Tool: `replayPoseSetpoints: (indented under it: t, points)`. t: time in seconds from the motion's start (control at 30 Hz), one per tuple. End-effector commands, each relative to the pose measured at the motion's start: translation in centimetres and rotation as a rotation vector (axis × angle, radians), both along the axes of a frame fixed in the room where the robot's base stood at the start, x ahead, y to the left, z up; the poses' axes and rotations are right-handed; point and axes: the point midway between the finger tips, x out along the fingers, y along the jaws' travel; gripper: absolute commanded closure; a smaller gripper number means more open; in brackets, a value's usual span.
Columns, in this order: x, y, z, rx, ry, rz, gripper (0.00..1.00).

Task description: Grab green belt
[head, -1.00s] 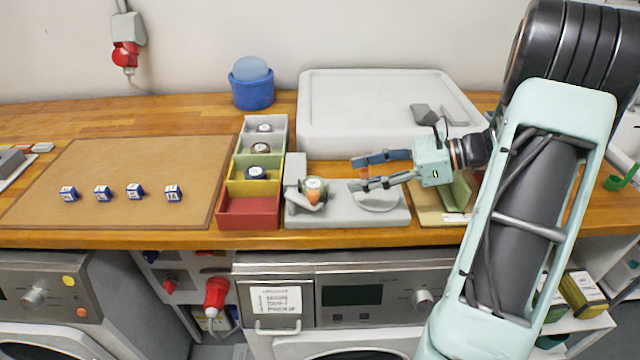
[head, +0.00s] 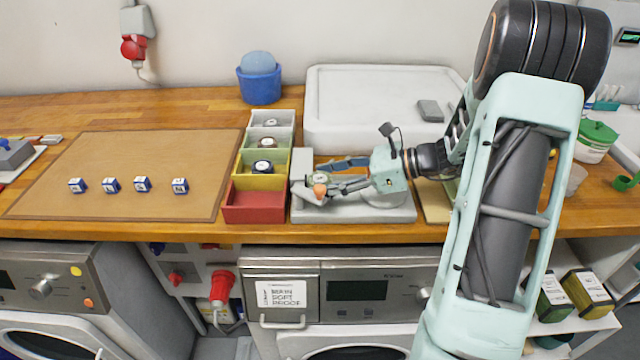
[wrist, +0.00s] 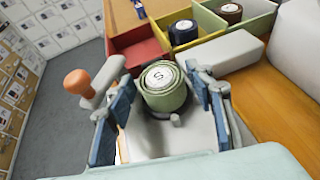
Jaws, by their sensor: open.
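The green belt (wrist: 165,88) is a rolled coil with a white label marked S. It sits on the grey fixture (head: 400,208), beside an orange-knobbed lever (wrist: 78,84). In the head view the belt (head: 320,178) is partly hidden by the fingers. My gripper (head: 338,174) is open at the belt, coming from the right. In the wrist view the fingers (wrist: 163,92) stand on either side of the belt, with a gap visible on the right. Contact on the left side is hard to tell.
Left of the fixture is a bin row with an empty red bin (head: 254,215) and a yellow bin (head: 278,184) holding a dark coil (head: 262,167). Several blue-white cubes (head: 111,185) stand on the brown mat (head: 130,205). A white case (head: 375,85) stands behind the fixture.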

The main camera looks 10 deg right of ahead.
Motion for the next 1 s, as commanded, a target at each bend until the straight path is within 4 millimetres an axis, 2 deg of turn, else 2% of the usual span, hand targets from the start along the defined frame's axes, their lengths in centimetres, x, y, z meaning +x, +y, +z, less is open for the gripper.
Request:
replayPoseSetpoints:
  t: [0.07,0.33,0.57,0.67,1.0]
  points:
    - [0.0,0.0,0.0,0.000,0.000,0.000,0.53]
    - [0.0,0.0,0.0,0.000,0.000,0.000,0.83]
    - [0.0,0.0,0.2,0.001,0.000,0.000,0.84]
    - [0.0,-0.1,1.0,0.000,-0.002,0.000,0.84]
    - [0.0,-0.1,7.5,-0.002,-0.005,0.001,0.84]
